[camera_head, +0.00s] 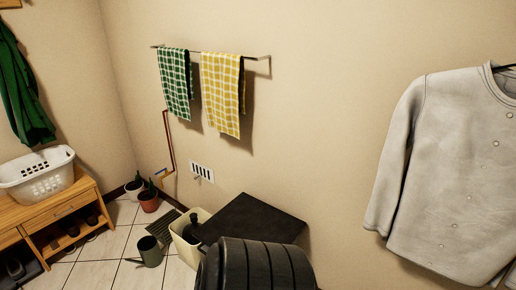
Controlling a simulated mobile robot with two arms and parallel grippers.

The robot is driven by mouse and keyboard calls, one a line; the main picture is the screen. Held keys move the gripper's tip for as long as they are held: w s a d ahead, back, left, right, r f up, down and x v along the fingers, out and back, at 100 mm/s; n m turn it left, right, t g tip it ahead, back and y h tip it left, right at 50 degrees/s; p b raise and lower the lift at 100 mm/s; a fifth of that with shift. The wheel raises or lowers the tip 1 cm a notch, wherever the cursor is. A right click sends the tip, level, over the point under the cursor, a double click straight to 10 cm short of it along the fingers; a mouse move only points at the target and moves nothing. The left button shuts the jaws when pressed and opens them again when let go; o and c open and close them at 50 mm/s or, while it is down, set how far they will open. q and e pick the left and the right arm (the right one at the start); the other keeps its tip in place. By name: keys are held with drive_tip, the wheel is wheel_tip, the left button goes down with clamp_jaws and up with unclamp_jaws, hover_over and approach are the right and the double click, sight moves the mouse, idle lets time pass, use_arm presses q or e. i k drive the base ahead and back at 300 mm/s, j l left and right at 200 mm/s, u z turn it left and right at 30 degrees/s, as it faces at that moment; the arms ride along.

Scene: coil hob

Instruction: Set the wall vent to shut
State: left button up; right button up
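The wall vent (202,172) is a small white grille low on the beige wall, below the towel rail. Dark slots show between its upright white bars. A small part seems to stick out at its lower edge, but it is too small to make out. Nothing touches the vent in this view. I cannot see either of my grippers for certain.
A flat black top (252,216) and a dark ribbed round shape (256,266) stand below the vent, beside a cream bin (183,250). Potted plants (149,201) and a watering can (150,252) are on the tiles. Towels (222,92) hang above.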

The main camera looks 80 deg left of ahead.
sight(195, 178)
drive_tip(key=u, duration=3.25)
drive_tip(key=z, duration=0.2)
drive_tip(key=i+j+z, duration=0.2)
drive_tip(key=z, duration=0.25)
drive_tip(key=i+j+z, duration=0.1)
drive_tip(key=j+z, duration=0.4)
drive_tip(key=i+j+z, duration=0.15)
drive_tip(key=j, duration=0.8)
drive_tip(key=i+j+z, duration=0.15)
drive_tip(key=j, duration=0.75)
drive_tip(key=i+j+z, duration=0.15)
drive_tip(key=j, duration=0.85)
